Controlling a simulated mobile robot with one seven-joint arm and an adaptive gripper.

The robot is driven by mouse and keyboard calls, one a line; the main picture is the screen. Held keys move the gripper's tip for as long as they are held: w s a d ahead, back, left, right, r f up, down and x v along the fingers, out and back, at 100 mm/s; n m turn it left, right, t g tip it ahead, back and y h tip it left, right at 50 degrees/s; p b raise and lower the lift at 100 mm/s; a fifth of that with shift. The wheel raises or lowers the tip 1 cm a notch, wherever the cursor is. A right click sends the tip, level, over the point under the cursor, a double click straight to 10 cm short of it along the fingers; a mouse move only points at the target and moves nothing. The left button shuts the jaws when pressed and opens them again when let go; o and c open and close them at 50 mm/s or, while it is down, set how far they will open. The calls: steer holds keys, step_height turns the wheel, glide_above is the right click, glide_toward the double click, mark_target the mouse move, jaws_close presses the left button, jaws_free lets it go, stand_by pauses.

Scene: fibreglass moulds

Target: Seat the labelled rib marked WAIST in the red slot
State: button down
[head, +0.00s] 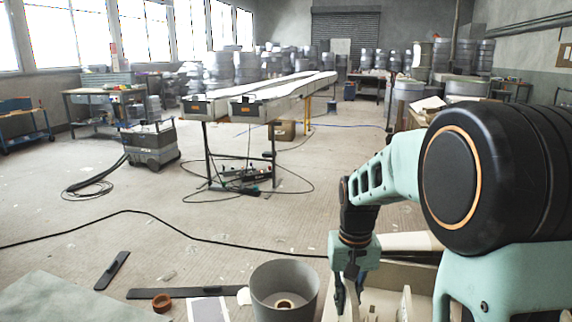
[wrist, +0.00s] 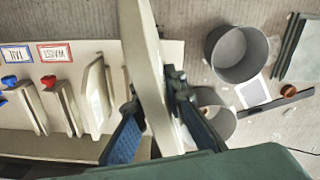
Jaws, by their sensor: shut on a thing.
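My gripper (wrist: 156,108) is shut on a flat beige rib (wrist: 146,62), which stands edge-on between the fingers in the wrist view. No marking on the held rib is readable. A beige board (wrist: 90,150) lies to the left of it, with upright paired plates forming slots. A red-framed label reading WAIST, upside down (wrist: 55,52), sits above a slot with a red knob (wrist: 48,81). A blue-framed label (wrist: 15,53) and blue knob (wrist: 9,81) mark the slot to its left. In the head view my gripper (head: 347,290) is low over the beige fixture (head: 385,303), partly hidden by my arm.
A grey pot (head: 285,290) stands left of my gripper, also in the wrist view (wrist: 238,55). A brown ring (head: 161,302) and dark flat bars (head: 112,270) lie nearby. A cable (head: 130,212) crosses the floor. Long mould tables (head: 260,100) stand further back.

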step_height(320, 180, up, 20)
steer(key=s+p, duration=0.2)
steer(key=p, duration=2.5)
